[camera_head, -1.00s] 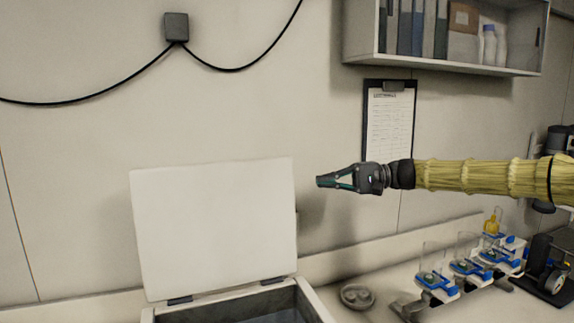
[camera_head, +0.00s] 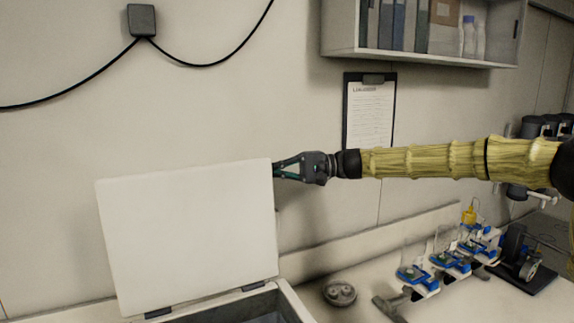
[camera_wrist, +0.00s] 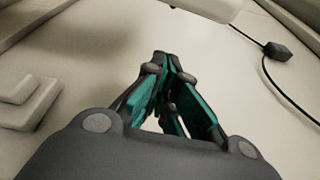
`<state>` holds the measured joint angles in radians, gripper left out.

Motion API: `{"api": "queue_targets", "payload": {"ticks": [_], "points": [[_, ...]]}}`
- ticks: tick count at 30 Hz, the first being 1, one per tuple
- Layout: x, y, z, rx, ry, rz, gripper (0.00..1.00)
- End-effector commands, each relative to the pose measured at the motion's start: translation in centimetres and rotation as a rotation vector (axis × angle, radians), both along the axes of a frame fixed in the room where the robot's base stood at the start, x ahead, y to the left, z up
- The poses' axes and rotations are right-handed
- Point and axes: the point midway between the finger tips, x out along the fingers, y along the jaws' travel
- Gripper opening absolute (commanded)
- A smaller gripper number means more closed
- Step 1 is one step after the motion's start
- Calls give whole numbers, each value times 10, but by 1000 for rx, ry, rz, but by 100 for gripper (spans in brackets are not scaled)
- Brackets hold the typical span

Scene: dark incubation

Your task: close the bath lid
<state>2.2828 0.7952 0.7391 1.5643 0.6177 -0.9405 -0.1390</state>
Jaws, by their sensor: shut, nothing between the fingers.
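The white bath lid (camera_head: 190,240) stands open, nearly upright, on dark hinges at the back rim of the bath (camera_head: 293,301). Only the upper part of the bath shows, at the bottom edge of the head view. My gripper (camera_head: 279,170) is shut and empty at the lid's upper right edge. Its fingertips appear to pass just behind that edge; I cannot tell whether they touch it. In the wrist view my gripper (camera_wrist: 168,65) points along the wall, and a pale edge, likely the lid (camera_wrist: 205,7), shows at the top.
A clipboard (camera_head: 370,112) hangs behind my arm, below a wall shelf (camera_head: 430,56). A black box with a cable (camera_head: 141,20) is on the wall. A round grey object (camera_head: 340,293) and several blue-and-white devices (camera_head: 418,280) stand on the bench to the right.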

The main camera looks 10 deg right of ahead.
Motion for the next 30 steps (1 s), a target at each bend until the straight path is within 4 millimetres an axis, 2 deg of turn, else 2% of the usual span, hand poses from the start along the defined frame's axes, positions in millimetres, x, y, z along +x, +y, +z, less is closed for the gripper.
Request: {"api": "queue_targets", "payload": {"ticks": [2, 9, 15, 30], "points": [[1, 11, 1, -2, 2, 1, 0], [-24, 4, 6, 0, 0, -1, 0], [-36, 2, 6, 0, 1, 0, 0], [-38, 2, 4, 1, -3, 0, 0]]}}
